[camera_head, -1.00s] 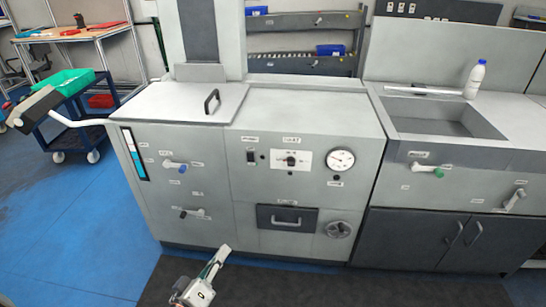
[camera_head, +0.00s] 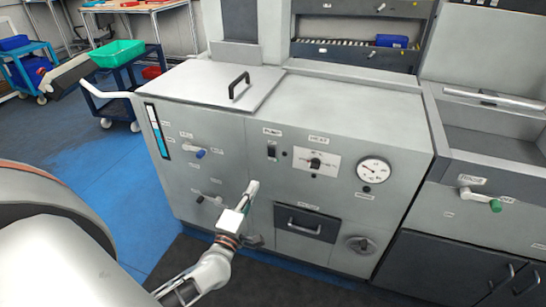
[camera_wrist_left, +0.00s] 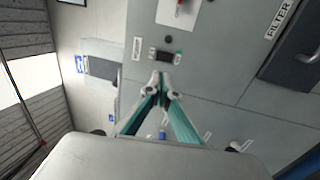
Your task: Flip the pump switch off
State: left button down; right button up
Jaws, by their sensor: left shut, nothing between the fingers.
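The pump switch (camera_head: 271,153) is a small dark rocker under a PUMP label on the upper front of the grey machine. In the left wrist view it shows as a dark switch (camera_wrist_left: 166,56) just beyond the fingertips. My left gripper (camera_head: 252,188) is shut and empty, in front of the panel, below and slightly left of the switch in the head view. In the left wrist view its closed fingertips (camera_wrist_left: 161,80) point toward the switch, and I see a small gap in the picture between them. Whether the switch is on or off is too small to tell.
Right of the switch are a heat knob (camera_head: 315,163) and a round gauge (camera_head: 373,170). A blue-handled valve (camera_head: 200,153) is to the left. A drawer (camera_head: 305,224) and a handwheel (camera_head: 361,245) are below. A lid handle (camera_head: 239,85) stands on top.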

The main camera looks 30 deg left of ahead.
aim_at(272, 151)
pick_arm(q)
jog(key=b+x, duration=0.1)
jog(key=x, duration=1.2)
jog(key=shift+w, duration=0.55)
